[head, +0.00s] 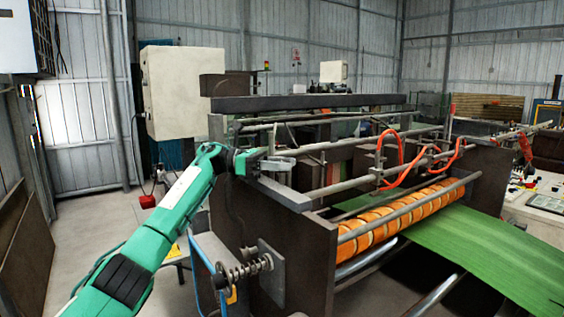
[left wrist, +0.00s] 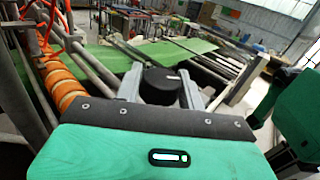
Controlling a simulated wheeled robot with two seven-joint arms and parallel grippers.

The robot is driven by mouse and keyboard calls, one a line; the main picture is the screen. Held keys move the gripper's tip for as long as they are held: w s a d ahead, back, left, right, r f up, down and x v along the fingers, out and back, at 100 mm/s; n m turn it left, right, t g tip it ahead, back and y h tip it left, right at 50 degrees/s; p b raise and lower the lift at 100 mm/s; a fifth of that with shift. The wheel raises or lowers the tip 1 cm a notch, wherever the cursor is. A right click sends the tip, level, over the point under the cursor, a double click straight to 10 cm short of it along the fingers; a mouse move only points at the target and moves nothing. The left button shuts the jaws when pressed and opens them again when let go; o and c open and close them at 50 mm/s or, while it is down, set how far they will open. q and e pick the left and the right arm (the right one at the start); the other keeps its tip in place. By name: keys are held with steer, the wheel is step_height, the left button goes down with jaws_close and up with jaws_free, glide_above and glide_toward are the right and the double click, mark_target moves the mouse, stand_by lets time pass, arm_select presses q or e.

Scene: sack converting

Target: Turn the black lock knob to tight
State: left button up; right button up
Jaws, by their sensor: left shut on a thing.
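The black lock knob (left wrist: 160,86) shows in the left wrist view as a round black knob with a small light mark on its right side. It sits between the two grey fingers of my left gripper (left wrist: 161,88), which are shut on it. In the head view my left gripper (head: 272,165) is at the top left end of the machine frame, and the knob cannot be made out there. My right gripper is in neither view.
The dark machine side plate (head: 265,215) stands below the gripper. Orange rollers (head: 405,215) and a green sheet (head: 480,250) lie to the right. Orange hoses (head: 385,150) hang above the rollers. Open floor is at left.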

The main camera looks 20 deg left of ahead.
arm_select(q)
steer(key=shift+g, duration=0.3)
steer(key=o, duration=1)
steer(key=shift+c, duration=0.2)
steer(key=a+b, duration=0.2)
steer(key=a, duration=1.2)
steer(key=shift+s, duration=0.3)
